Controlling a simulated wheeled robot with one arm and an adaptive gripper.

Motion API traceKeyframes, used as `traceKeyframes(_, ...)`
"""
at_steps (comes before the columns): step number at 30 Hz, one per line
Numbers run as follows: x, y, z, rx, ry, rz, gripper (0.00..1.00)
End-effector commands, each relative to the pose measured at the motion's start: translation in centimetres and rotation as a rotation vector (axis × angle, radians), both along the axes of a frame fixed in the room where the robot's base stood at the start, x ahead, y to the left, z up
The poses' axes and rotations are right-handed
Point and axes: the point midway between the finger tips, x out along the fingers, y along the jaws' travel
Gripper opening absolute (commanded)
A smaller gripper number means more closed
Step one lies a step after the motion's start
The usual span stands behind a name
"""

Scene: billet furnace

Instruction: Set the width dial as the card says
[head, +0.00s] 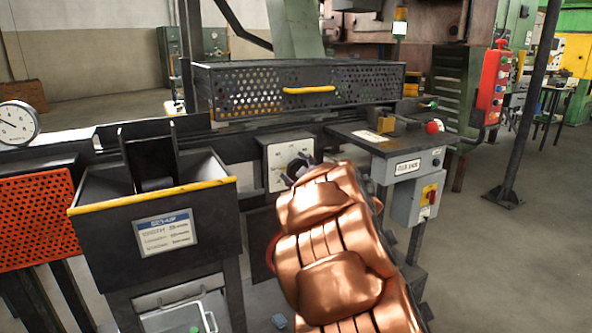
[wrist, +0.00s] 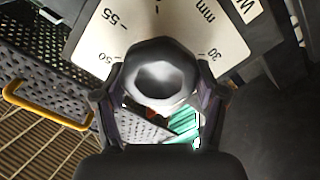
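The width dial is a pale plate (head: 276,165) on the front of the machine, with a dark faceted knob (wrist: 160,75) at its centre. In the wrist view, the scale (wrist: 120,40) shows 55, 50, 30 and "mm", tilted. My gripper (wrist: 160,88) has one finger on each side of the knob, and both appear to touch it. The knob's pointer is not clear, so I cannot read its setting.
A perforated guard with a yellow handle (head: 309,89) stands above the dial. The dark yellow-edged bin (head: 100,222) is left of my arm. A grey control box (head: 414,200) with a red-and-yellow switch is at the right. Open floor lies farther right.

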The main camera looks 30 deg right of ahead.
Motion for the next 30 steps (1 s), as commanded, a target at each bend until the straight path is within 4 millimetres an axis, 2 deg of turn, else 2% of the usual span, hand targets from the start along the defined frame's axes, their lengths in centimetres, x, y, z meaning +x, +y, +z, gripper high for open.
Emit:
traceKeyframes(1, 0.0, 0.0, 0.0, 0.0, 0.0, 0.0, 0.79)
traceKeyframes(6, 0.0, 0.0, 0.0, 0.001, 0.001, -0.001, 0.94)
traceKeyframes(17, -0.2, -0.1, -0.1, 0.001, 0.001, -0.003, 0.94)
traceKeyframes(23, -2.1, 0.0, 0.0, -0.001, 0.003, -0.006, 0.94)
traceKeyframes(30, -5.9, 0.4, 0.0, 0.0, 0.001, -0.006, 0.94)
